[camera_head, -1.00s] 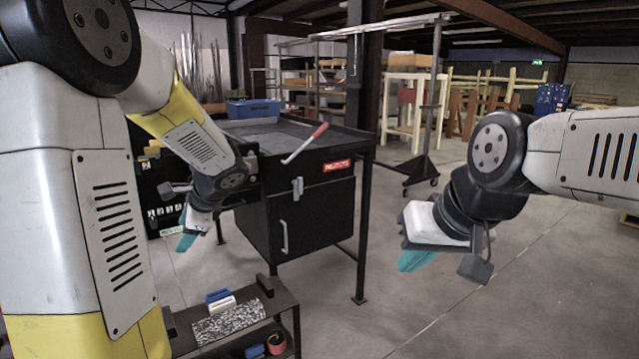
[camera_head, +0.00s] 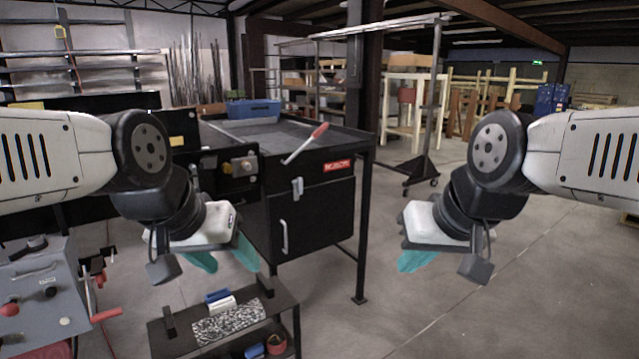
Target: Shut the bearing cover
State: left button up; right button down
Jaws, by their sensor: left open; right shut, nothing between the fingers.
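I cannot tell for certain which part is the bearing cover. A black machine with a metal-topped deck and a cabinet (camera_head: 312,225) stands at the centre. At its left end is a black block with a round metal fitting (camera_head: 240,165). A lever with a red handle (camera_head: 318,131) tilts up on its front edge. My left gripper (camera_head: 225,259), with teal fingers spread apart and empty, hangs in front of the machine's left end. My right gripper (camera_head: 415,261) is shut and empty, over open floor right of the cabinet. Neither gripper touches the machine.
A low black cart (camera_head: 170,345) with a speckled block (camera_head: 229,323) and brushes stands below my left gripper. A grey control box (camera_head: 45,290) with red handles is at the lower left. A blue toolbox (camera_head: 253,108) sits behind the deck. Floor at right is clear.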

aim_at(209, 173)
jog(key=k+j, duration=0.1)
jog(key=j, duration=0.5)
jog(key=k+j+u, duration=0.1)
jog(key=j, duration=1.05)
jog(key=i+j+z, duration=0.15)
jog(key=i+j, duration=0.3)
jog(key=i, duration=0.2)
